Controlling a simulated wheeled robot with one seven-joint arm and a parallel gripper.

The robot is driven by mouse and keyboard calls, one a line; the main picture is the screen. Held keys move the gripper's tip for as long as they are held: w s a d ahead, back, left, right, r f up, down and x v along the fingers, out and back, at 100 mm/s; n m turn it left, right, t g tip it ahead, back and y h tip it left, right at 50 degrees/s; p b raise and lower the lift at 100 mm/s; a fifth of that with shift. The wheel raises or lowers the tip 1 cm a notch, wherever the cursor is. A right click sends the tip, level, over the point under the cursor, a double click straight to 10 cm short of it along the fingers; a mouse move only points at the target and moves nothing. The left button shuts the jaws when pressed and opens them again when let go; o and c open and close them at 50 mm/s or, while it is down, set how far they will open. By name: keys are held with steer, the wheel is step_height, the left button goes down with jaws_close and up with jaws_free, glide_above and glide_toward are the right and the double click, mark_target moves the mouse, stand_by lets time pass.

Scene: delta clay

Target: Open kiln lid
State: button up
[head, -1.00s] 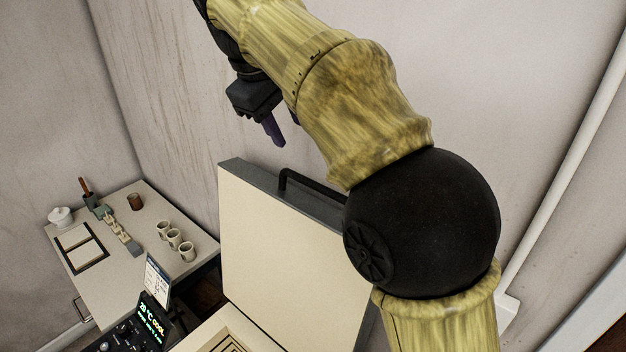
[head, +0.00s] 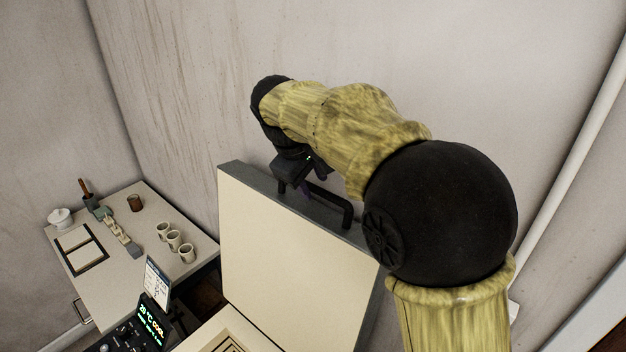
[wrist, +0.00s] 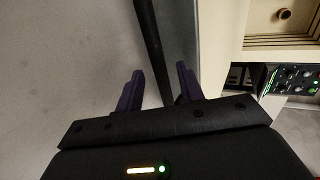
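The kiln lid (head: 288,250) stands steeply raised in the head view, its pale inner face toward the camera. A black bar handle (head: 338,207) is on its grey top edge; it also shows in the wrist view (wrist: 148,40). My gripper (head: 312,187) is at the left part of this handle. In the wrist view, the purple fingers of my gripper (wrist: 158,75) are apart, with the bar running between them. I see a gap beside the bar, so the fingers are not closed on it. Part of the kiln's pale body (head: 222,332) shows below the lid.
A control panel (head: 145,326) with a lit display is left of the kiln. The wall (head: 200,80) is close behind the lid.

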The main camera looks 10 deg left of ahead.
steer(key=shift+w+d+f, duration=0.1)
steer(key=shift+w+f, duration=0.05)
steer(key=shift+f, duration=0.3)
jaws_close()
